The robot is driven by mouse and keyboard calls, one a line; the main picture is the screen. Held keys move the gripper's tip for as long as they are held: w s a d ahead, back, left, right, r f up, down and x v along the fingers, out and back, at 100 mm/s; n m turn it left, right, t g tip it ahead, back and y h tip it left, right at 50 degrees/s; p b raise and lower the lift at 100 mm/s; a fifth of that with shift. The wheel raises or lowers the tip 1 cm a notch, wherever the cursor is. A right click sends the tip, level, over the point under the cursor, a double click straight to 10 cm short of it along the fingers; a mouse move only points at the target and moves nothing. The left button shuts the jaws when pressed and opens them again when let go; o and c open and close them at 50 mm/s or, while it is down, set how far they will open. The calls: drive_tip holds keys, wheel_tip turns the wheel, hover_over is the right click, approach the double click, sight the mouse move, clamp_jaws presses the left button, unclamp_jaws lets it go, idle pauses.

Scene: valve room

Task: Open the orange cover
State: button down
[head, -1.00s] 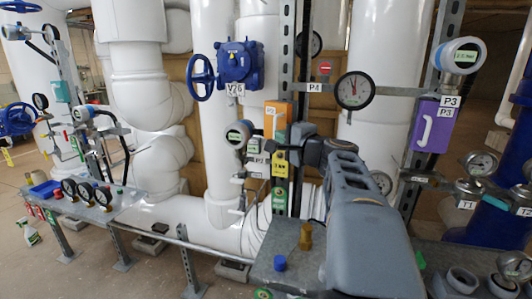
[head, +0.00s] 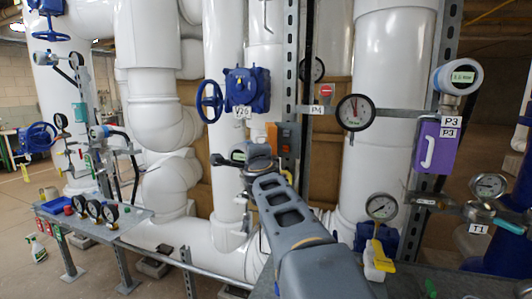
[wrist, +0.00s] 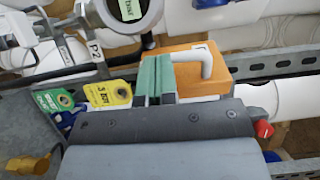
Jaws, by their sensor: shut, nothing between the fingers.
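The orange cover (wrist: 203,68) is a box-like piece with a white L-shaped handle (wrist: 206,60), just beyond my fingers in the wrist view. In the head view the orange cover (head: 272,137) shows below the blue V26 valve, its lower part hidden behind my arm. My gripper (wrist: 155,76) has green finger pads held together, with nothing between them. The pads are left of the handle and overlap the cover's left edge in the picture; I cannot tell whether they touch it. My gripper (head: 258,158) is small and partly hidden in the head view.
Yellow (wrist: 108,94) and green (wrist: 54,101) tags hang left of my fingers, near a round display gauge (wrist: 130,12). A metal rail (wrist: 270,65) runs right of the cover. A purple cover (head: 436,146) and the P4 dial gauge (head: 355,112) are at right.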

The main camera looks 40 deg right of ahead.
drive_tip(key=shift+w+a+h+p, duration=0.15)
drive_tip(key=shift+w+a, duration=0.15)
drive_tip(key=shift+w, duration=0.4)
drive_tip(key=shift+w+a+h+p, duration=0.15)
drive_tip(key=shift+w+a, duration=0.15)
drive_tip(key=shift+w, duration=0.5)
